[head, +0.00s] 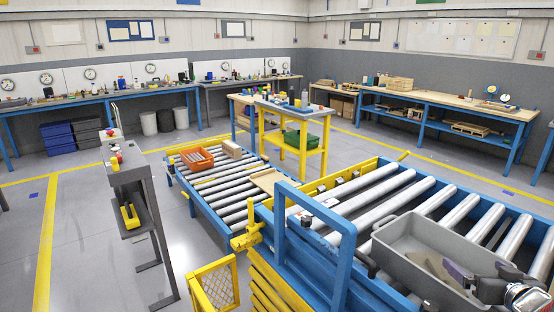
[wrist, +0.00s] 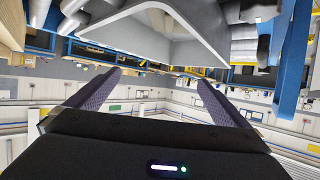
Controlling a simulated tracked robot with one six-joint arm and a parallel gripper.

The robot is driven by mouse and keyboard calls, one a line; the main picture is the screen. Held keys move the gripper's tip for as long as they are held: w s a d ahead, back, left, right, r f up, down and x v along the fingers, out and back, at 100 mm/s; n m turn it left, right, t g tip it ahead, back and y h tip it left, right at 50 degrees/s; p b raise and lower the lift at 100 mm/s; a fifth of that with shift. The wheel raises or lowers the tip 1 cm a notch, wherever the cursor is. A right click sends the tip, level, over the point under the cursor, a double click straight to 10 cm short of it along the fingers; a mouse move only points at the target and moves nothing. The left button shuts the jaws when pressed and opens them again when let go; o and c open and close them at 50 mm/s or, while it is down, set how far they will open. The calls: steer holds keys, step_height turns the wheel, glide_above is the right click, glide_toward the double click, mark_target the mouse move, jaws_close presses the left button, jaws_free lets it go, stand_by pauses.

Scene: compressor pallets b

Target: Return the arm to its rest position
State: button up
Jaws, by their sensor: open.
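My gripper (head: 447,268) is at the lower right of the head view, in front of or over the grey tote (head: 393,252). It also shows in the wrist view (wrist: 160,78), with its two dark fingers wide apart and nothing between them. The wrist picture is upside down, and a grey tote corner (wrist: 150,24) shows at its top, apart from the fingers. From the head view I cannot tell whether the fingers are inside or above the tote's rim. The rest of my arm is mostly out of view.
The tote stands on a blue roller conveyor (head: 375,208). A blue upright frame (head: 345,255) stands left of it. A second conveyor (head: 215,190) holds an orange crate (head: 197,160) and a cardboard box (head: 232,149). A narrow grey stand (head: 130,175) is at left. Open floor (head: 95,250) lies beyond it.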

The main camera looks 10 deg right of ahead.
steer(key=w+a+r+g+h, duration=0.1)
steer(key=w+a+r+g, duration=0.1)
steer(key=a+r, duration=0.35)
steer(key=w+a+r+g+h, duration=0.1)
steer(key=a+r, duration=0.1)
steer(key=a, duration=0.7)
steer(key=s+a+f+n+g+y, duration=0.1)
steer(key=s+a, duration=0.3)
steer(key=a, duration=0.5)
steer(key=s+a+f+n+g+y, duration=0.1)
steer(key=s+a+y, duration=0.2)
steer(key=a, duration=0.6)
steer(key=s+a+f+n+g+y, duration=0.1)
steer(key=s+a+g+y, duration=0.1)
steer(key=s+a, duration=0.5)
steer(key=a, duration=0.2)
steer(key=shift+s+a+n, duration=0.15)
steer(key=shift+a+n, duration=0.15)
steer(key=shift+a, duration=0.05)
